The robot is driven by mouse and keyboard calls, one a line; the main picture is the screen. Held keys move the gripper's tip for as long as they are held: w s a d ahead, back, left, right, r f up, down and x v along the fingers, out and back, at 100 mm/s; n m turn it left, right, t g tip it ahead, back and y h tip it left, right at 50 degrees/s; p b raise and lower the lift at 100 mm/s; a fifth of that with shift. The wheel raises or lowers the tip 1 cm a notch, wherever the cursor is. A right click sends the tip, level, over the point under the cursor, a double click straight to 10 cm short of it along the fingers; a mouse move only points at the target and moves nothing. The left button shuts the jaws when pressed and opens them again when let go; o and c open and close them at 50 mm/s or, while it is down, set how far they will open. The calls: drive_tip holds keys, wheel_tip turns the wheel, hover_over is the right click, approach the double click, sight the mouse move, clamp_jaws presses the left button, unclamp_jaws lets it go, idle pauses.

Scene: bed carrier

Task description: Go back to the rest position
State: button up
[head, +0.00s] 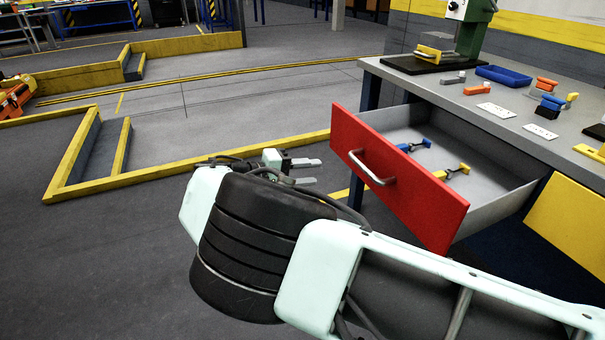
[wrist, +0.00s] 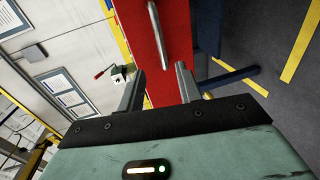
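My gripper (head: 306,172) is to the left of the open red drawer (head: 374,200) in the head view, apart from its front. Its two fingers are spread with nothing between them. In the wrist view my gripper (wrist: 160,90) is also open and empty, with the red drawer front (wrist: 138,28) and its metal handle (wrist: 157,35) beyond the fingertips. The handle (head: 366,170) is free in the head view. Inside the drawer lie a blue item (head: 413,146) and a yellow item (head: 452,172). My arm covers the lower middle of the head view.
The workbench (head: 425,82) carries a green machine (head: 474,25), a blue tray (head: 503,76) and several small orange, grey and blue parts. A closed yellow drawer (head: 572,222) is at the right. Low yellow-topped barriers (head: 160,172) stand at the left. Open floor (head: 240,98) lies beyond my arm.

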drive_tip(key=shift+s+a+r, duration=0.1)
drive_tip(key=shift+s+a, duration=0.1)
drive_tip(key=shift+a, duration=0.35)
drive_tip(key=shift+d, duration=0.1)
drive_tip(key=s+d+f+g+y, duration=0.1)
drive_tip(key=s+d+g+y, duration=0.55)
drive_tip(key=d, duration=0.25)
drive_tip(key=s+d+r+n+t+y, duration=0.15)
drive_tip(key=s+r+y, duration=0.25)
drive_tip(key=s, duration=1)
drive_tip(key=s+r+n+y, duration=0.2)
drive_tip(key=s+r+y, duration=0.3)
drive_tip(key=s, duration=0.8)
wheel_tip(320, 180, up, 16)
drive_tip(key=p, duration=1.6)
drive_tip(key=shift+s, duration=0.15)
